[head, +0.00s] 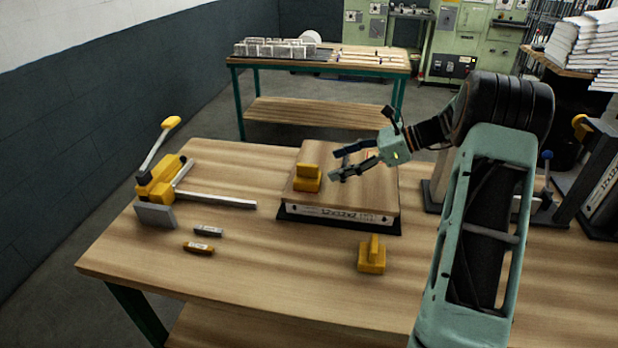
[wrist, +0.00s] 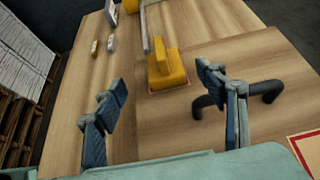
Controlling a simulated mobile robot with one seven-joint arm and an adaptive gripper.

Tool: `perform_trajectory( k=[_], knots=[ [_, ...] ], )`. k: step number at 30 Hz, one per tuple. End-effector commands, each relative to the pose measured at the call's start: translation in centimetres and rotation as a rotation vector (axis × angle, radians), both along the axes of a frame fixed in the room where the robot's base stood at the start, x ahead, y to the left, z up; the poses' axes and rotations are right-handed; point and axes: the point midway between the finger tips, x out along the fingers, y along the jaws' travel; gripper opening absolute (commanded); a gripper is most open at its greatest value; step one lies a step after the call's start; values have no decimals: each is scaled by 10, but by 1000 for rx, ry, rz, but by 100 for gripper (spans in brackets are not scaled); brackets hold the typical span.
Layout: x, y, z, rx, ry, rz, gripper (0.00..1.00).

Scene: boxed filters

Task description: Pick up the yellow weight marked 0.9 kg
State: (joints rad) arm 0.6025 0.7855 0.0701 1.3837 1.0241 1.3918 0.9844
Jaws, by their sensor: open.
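Two yellow weights are in the head view, and I cannot read a mark on either. The other yellow weight (head: 372,257) stands on the table in front of the box. My gripper (head: 335,165) is open and empty above the board, just right of the first weight. In the wrist view, a yellow weight (wrist: 168,72) shows ahead of and between the spread fingers of my gripper (wrist: 161,88), apart from both.
A yellow toggle clamp (head: 162,185) with a long bar is at the left of the table (head: 260,285). Two small markers, grey (head: 208,231) and yellow (head: 198,248), lie near it. A dark curved handle (wrist: 240,95) is beside the right finger. Dark fixtures (head: 600,185) stand at the right.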

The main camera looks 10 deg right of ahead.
Motion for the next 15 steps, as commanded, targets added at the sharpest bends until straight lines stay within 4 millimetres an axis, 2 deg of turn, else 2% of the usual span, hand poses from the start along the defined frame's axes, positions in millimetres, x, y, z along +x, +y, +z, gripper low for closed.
perform_trajectory(
  k=[9,15],
  knots=[
    [16,37,-23,5,2,-1,65],
    [20,45,-30,4,2,-2,65]
  ],
)
